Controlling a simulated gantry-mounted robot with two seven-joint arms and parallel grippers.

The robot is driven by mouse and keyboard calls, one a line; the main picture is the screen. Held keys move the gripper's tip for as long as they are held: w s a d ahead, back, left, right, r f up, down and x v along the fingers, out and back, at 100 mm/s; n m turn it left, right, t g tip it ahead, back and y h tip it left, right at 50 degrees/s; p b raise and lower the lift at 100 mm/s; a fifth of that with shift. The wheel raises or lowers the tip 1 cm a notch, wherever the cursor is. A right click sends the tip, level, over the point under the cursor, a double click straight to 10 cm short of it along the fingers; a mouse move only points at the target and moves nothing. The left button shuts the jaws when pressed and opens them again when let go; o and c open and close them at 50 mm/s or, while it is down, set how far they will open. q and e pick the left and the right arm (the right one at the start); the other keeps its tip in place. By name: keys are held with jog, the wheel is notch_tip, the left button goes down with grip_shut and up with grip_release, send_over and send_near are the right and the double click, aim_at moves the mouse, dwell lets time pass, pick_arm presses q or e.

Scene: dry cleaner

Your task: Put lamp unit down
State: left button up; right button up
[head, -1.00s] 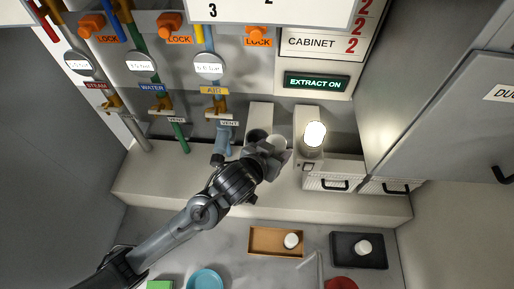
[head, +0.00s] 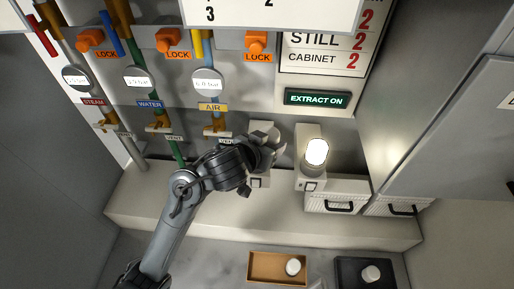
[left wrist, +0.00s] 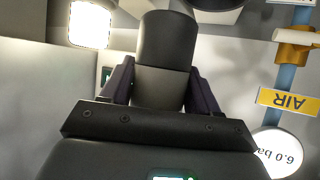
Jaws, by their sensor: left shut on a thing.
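My left gripper (head: 268,152) is at the left beige block (head: 260,182) on the back ledge. In the left wrist view, its fingers (left wrist: 160,88) are shut on the lamp unit (left wrist: 166,42), a cylinder with a dark end and a greyer part between the fingers. In the head view the gripper and wrist hide most of the lamp unit and much of the block. I cannot tell whether the unit touches the block. My right gripper is not in view.
A lit lamp (head: 317,152) stands on the right beige block (head: 309,184), close beside my gripper; it also shows in the left wrist view (left wrist: 90,24). Valve pipes with an AIR label (head: 213,107) are behind. A brown tray (head: 262,268) and a dark tray (head: 350,280) lie in front.

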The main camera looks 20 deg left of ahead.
pick_arm(q)
jog(key=a+f, duration=0.1)
jog(key=f, duration=0.1)
jog(key=w+a+f, duration=0.1)
jog(key=f, duration=0.1)
jog(key=w+a+f+b, duration=0.1)
jog(key=a+f, duration=0.1)
jog(key=shift+f, duration=0.35)
jog(key=shift+f, duration=0.25)
jog(key=o, duration=1.1)
jog(key=shift+r, duration=0.1)
jog(key=shift+r, duration=0.1)
